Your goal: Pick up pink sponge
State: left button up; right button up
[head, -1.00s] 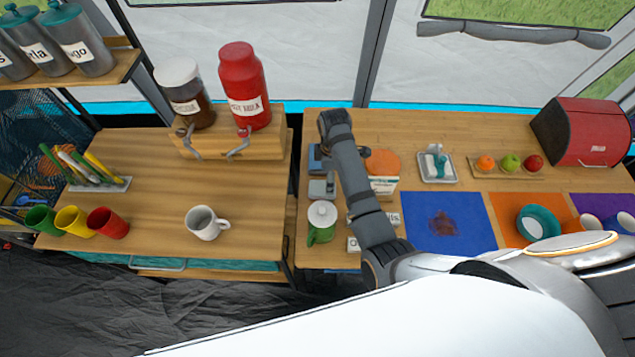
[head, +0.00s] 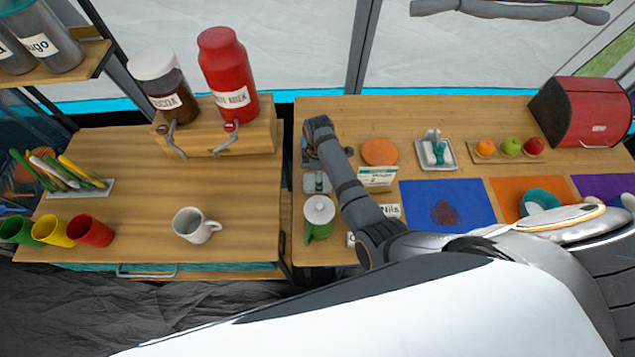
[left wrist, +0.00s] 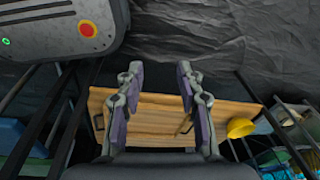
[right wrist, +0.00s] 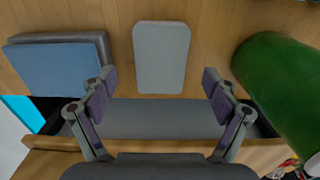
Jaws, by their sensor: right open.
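My right gripper (right wrist: 159,76) is open and empty in the right wrist view. A light grey, round-cornered block (right wrist: 162,57) lies on the wood between and just beyond its fingertips, not gripped. It also shows in the head view (head: 317,182) beside my right arm. A blue block (right wrist: 58,68) lies on a grey one to the left. In the head view my right arm hides part of this area, and I cannot make out its fingers. My left gripper (left wrist: 160,67) is open and empty, away from the blocks.
A green mug (right wrist: 278,85) stands close to the right gripper's right side. In the head view, an orange disc (head: 379,152), a box (head: 377,178) and a small tray (head: 452,165) are right of my arm. A white mug (head: 192,225) stands on the left table.

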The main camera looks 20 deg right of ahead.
notch_tip(320, 180, down, 3)
jog(key=shift+a+r, duration=0.1)
jog(key=shift+f, duration=0.35)
jog(key=c, duration=0.8)
pick_arm(q)
jog(key=shift+s+f, duration=0.1)
jog(key=shift+s, duration=0.8)
pick_arm(e)
jog(key=shift+r, duration=0.1)
pick_arm(q)
notch_tip(320, 180, up, 15)
jog(key=p, duration=1.5)
pick_arm(e)
jog(key=shift+r, duration=8.95)
